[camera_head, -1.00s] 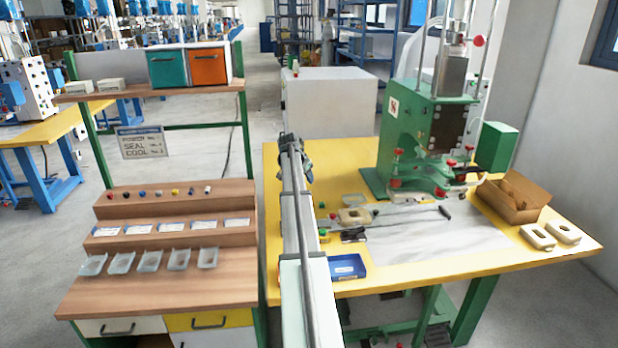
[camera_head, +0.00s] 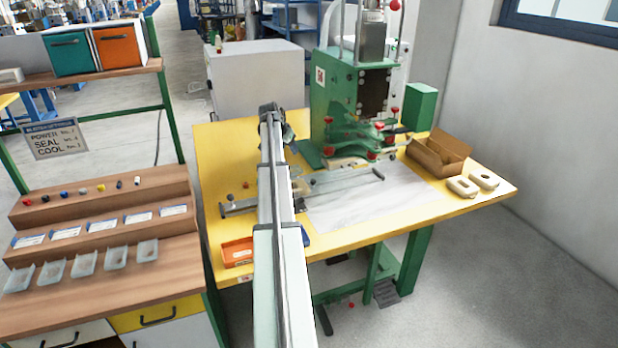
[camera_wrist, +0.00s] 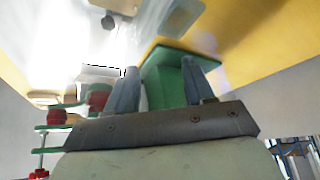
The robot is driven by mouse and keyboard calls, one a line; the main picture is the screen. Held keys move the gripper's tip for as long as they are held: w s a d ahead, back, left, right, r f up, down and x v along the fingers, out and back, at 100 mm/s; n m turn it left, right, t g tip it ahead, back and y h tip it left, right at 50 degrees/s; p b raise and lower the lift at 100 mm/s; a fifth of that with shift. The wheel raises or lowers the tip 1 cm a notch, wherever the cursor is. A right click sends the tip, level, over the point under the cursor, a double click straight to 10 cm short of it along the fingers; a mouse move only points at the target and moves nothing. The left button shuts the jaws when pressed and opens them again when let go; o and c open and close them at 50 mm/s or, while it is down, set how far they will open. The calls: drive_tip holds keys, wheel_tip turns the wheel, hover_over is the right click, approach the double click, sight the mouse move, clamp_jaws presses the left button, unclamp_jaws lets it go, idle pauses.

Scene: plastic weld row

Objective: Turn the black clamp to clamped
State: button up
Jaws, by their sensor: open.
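My gripper (camera_wrist: 163,72) is open and empty in the wrist view, with its two fingers apart. A green box (camera_wrist: 166,78) shows beyond and between them. In the head view my gripper (camera_head: 284,130) is above the table's back left part, mostly hidden by my arm. I cannot make out the black clamp for certain. A metal rail fixture (camera_head: 335,180) lies on the table, with a dark-ended bar (camera_head: 378,173) at its right end. My arm crosses the fixture and hides its middle.
The green press (camera_head: 335,95) with red knobs stands behind the fixture. A cardboard box (camera_head: 438,152) and two cream parts (camera_head: 462,186) lie at the right. An orange tray (camera_head: 237,252) sits left of my arm. The white sheet (camera_head: 365,208) is mostly clear.

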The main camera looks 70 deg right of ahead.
sight(313, 180)
drive_tip(key=s+a+m+g+y, duration=0.2)
drive_tip(key=s+m+y, duration=0.1)
drive_tip(key=s+m, duration=0.25)
drive_tip(key=shift+h, duration=0.3)
drive_tip(key=x, duration=1.4)
drive_tip(key=shift+s+d+f, duration=0.2)
drive_tip(key=shift+f, duration=0.05)
clamp_jaws()
